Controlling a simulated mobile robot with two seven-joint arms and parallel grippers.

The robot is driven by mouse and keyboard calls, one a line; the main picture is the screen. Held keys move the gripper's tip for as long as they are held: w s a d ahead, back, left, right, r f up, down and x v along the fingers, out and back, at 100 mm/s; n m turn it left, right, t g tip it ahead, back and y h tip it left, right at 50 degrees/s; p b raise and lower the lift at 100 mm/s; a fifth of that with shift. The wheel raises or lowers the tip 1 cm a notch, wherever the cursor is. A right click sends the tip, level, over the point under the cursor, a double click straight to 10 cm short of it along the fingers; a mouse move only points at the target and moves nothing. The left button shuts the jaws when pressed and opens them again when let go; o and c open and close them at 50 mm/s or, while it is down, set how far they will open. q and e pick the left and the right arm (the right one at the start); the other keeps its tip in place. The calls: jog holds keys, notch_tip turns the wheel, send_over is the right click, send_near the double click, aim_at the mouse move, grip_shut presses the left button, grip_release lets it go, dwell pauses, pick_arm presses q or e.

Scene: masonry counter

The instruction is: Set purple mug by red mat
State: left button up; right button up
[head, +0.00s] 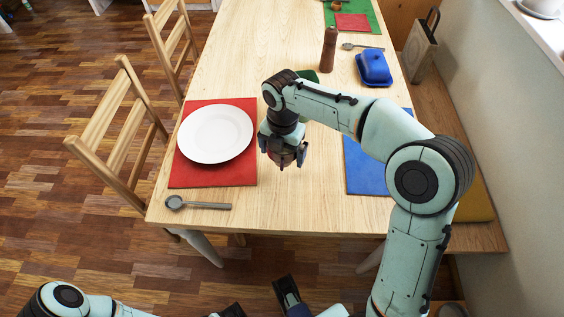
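The red mat (212,178) lies at the near left of the table, with a white plate (216,134) on it. My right gripper (283,158) points down just right of the red mat. Its fingers are around a dark purplish thing, which looks like the purple mug (282,158). Most of the mug is hidden by the gripper, and I cannot tell whether it touches the table. My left arm is low at the bottom edge.
A spoon (198,204) lies in front of the red mat. A blue mat (366,166) is partly behind my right arm. A pepper mill (328,50) and a blue butter dish (374,69) stand farther back. Chairs line the left side. Bare wood surrounds the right gripper.

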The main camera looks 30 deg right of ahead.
jog(key=shift+f+b, duration=0.5)
jog(key=shift+f, duration=1.85)
jog(key=shift+f, duration=0.1)
jog(key=o, duration=0.8)
jog(key=shift+f, duration=0.1)
notch_tip(320, 180, up, 12)
jog(key=p, duration=0.3)
jog(key=shift+r, duration=0.25)
